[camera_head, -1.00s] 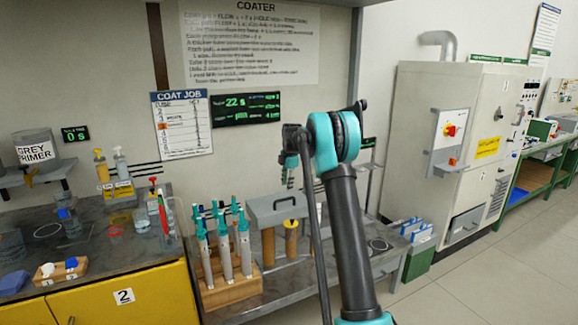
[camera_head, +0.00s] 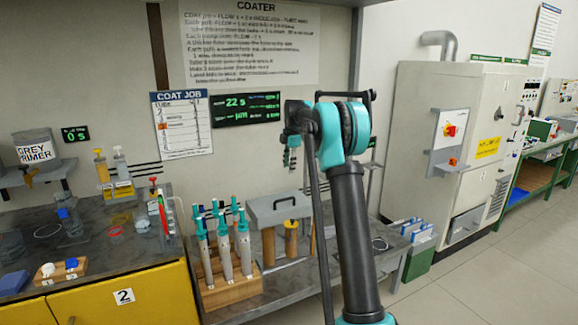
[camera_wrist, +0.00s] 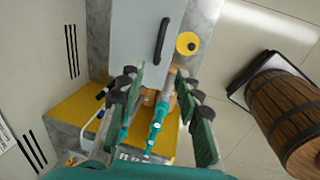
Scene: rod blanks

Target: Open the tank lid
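The tank's grey lid (camera_head: 272,210) with a black bar handle (camera_head: 287,201) sits level and closed at the bench's middle in the head view. In the wrist view the lid (camera_wrist: 135,35) is at the top, its handle (camera_wrist: 162,40) right of the lid's middle. My gripper (camera_wrist: 157,85) is open, its green and black fingers spread wide with nothing held between them. It hangs above the bench, apart from the handle. In the head view my gripper (camera_head: 291,157) is small and partly hidden by my arm. The tank's inside is hidden.
A wooden rack of teal-topped rods (camera_head: 232,285) stands left of the tank. A round yellow part (camera_head: 291,225) is under the lid's front. A wooden barrel (camera_wrist: 290,110) appears at right in the wrist view. A grey cabinet (camera_head: 455,140) stands at right.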

